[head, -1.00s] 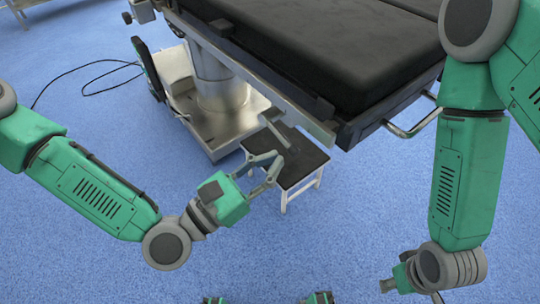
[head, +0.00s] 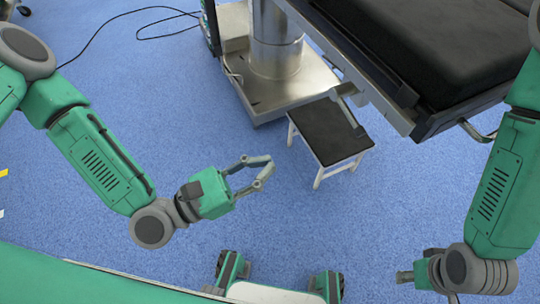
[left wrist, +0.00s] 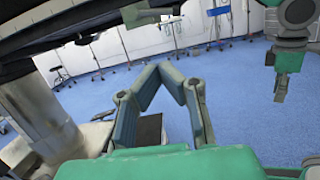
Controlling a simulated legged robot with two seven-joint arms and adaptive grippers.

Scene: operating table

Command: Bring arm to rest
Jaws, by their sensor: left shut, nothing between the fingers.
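My left arm comes in from the left of the head view, bent at the elbow. Its gripper (head: 270,162) is over the blue floor to the left of a small step stool, apart from it in the picture. The two fingers meet at their tips with nothing between them. In the left wrist view the same gripper (left wrist: 160,72) shows as two fingers joined in a peak. My right arm (head: 492,200) hangs at the right of the head view. In the left wrist view the right gripper (left wrist: 281,88) points down, too small to read.
The operating table (head: 430,50) with its black pad fills the upper right, on a metal column and base (head: 262,95). The step stool (head: 328,130) stands below its edge. A black cable (head: 130,20) lies on the floor. Open floor surrounds my left gripper.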

